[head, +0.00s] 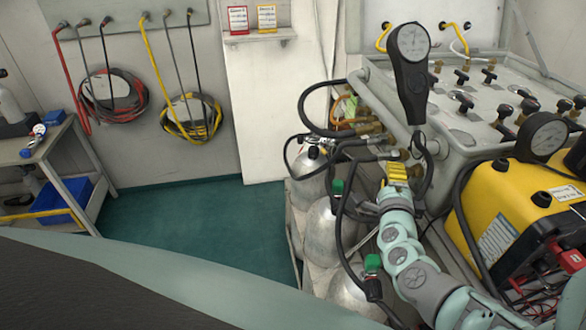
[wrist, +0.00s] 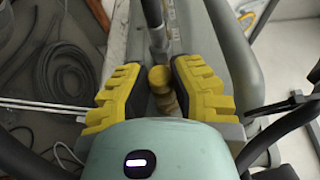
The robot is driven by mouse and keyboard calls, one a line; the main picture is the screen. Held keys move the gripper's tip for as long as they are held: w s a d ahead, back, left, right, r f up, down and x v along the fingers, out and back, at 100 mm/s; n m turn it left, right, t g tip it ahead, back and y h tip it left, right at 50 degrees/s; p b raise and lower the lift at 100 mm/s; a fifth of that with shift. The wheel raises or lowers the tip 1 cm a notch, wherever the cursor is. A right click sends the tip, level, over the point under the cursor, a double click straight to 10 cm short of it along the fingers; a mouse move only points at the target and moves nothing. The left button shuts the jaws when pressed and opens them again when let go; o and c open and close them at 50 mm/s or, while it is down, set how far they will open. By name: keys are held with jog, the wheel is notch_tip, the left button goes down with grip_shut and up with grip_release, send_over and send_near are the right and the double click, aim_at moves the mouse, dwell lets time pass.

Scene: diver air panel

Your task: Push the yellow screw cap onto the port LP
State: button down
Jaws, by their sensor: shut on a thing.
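My gripper (head: 397,174) is at the side of the grey air panel, close to its brass fittings. In the wrist view its ridged yellow fingers (wrist: 158,88) are on either side of the yellow screw cap (wrist: 159,76), and they are shut on it. A brass piece (wrist: 167,103) shows right by the cap; I cannot tell whether cap and brass touch. In the head view the cap is hidden by my fingers. Brass ports (head: 371,127) stick out from the panel's side. No LP label can be read, so I cannot tell which is port LP.
Black hoses (head: 338,128) and a gauge (head: 411,62) crowd around my gripper. Silver cylinders (head: 322,232) stand to the left and below. A yellow machine (head: 505,205) is close on the right. The green floor (head: 200,225) farther left is clear.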

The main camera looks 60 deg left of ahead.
jog(key=shift+w+d, duration=0.2)
jog(key=shift+w, duration=0.2)
dwell(0.4)
jog(key=c, duration=0.9)
grip_release()
jog(key=shift+o, duration=0.2)
jog(key=v, duration=1.2)
jog(key=shift+r, duration=0.1)
